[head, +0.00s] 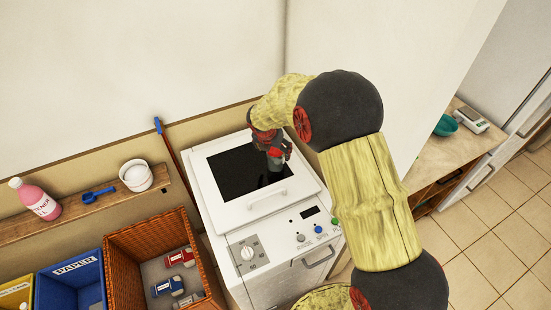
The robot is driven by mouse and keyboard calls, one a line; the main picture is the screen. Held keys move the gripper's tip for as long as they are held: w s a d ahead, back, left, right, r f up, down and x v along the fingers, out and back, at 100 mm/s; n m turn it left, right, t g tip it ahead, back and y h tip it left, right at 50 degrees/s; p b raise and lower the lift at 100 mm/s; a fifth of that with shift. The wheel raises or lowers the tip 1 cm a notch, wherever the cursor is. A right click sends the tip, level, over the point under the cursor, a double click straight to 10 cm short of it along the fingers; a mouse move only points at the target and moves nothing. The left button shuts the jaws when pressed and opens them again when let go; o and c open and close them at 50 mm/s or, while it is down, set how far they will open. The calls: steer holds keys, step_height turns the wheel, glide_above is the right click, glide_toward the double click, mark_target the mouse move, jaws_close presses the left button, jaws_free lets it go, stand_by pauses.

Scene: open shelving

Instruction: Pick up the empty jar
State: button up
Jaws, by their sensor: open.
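My gripper (275,165) points down over the dark window in the lid of a white washing machine (233,218). It is open, and its fingertips are small and dark against the window. I cannot tell whether anything stands between or under them. A white, open-topped round container (136,176) stands upright on the wooden wall shelf (100,207) at the left, well apart from my gripper. It may be the jar. No other clear jar shows, and my arm hides part of the machine.
The shelf also holds a pink bottle (37,201) and a blue scoop (97,193). Below are a wicker basket (118,270) with several small items and a blue paper bin (75,268). A blue-tipped red stick (170,148) leans by the machine. A counter (436,153) stands at right.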

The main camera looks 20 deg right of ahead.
steer(key=x, duration=0.4)
steer(key=shift+s+d+b, duration=0.1)
steer(key=shift+s+b, duration=0.05)
steer(key=shift+b, duration=0.25)
steer(key=shift+c, duration=1.3)
steer(key=c, duration=1.1)
